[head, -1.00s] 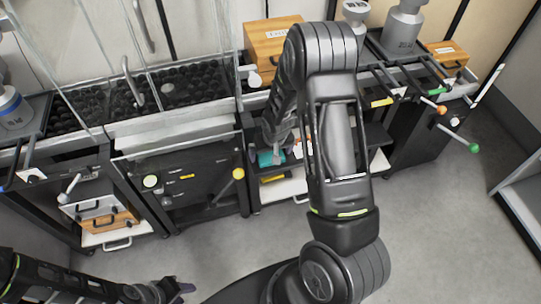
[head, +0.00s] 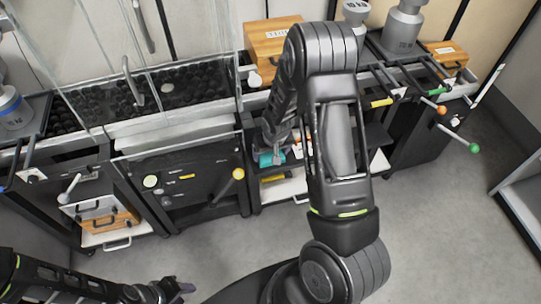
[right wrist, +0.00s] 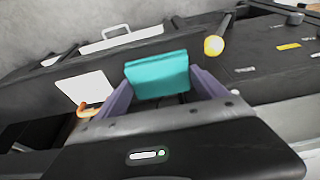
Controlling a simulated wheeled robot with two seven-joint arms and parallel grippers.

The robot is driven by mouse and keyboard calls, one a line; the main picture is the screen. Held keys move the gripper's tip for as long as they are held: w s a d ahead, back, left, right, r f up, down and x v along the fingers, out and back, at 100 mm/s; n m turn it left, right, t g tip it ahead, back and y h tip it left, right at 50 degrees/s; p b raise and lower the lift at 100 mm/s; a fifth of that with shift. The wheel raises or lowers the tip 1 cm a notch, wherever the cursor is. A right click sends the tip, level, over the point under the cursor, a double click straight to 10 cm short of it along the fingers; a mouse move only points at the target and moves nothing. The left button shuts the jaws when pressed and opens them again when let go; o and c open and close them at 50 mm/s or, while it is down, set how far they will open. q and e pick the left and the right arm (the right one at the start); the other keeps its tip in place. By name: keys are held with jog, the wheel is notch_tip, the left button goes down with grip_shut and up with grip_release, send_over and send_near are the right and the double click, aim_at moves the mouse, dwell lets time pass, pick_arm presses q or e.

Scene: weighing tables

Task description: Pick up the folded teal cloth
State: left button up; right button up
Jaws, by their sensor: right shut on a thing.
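The folded teal cloth (right wrist: 158,75) shows in the right wrist view as a flat teal block. My right gripper (right wrist: 160,90) is shut on it, with a purple finger on each side. In the head view the cloth (head: 266,160) is a small teal patch at the shelf unit in the middle, partly hidden by my right gripper (head: 274,154) and arm. My left gripper (head: 180,290) is low at the left in the head view, away from the cloth. Its fingers are too small and dark to judge.
A wooden box (head: 270,45) stands on the table above the shelf. A black panel with a yellow-knobbed handle (head: 238,174) is left of the cloth. Rods with orange and green balls (head: 474,148) stick out at the right. The grey floor in front is clear.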

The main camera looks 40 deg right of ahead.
aim_at(271, 155)
jog(key=shift+c, duration=1.2)
jog(key=shift+r, duration=0.15)
jog(key=shift+r, duration=0.4)
notch_tip(271, 155, up, 3)
jog(key=shift+f, duration=0.15)
jog(key=s+a+p, duration=0.3)
jog(key=s+p, duration=0.1)
jog(key=s, duration=0.4)
jog(key=s+a+p, duration=0.3)
jog(key=s, duration=0.6)
jog(key=shift+p, duration=0.35)
jog(key=shift+f, duration=0.15)
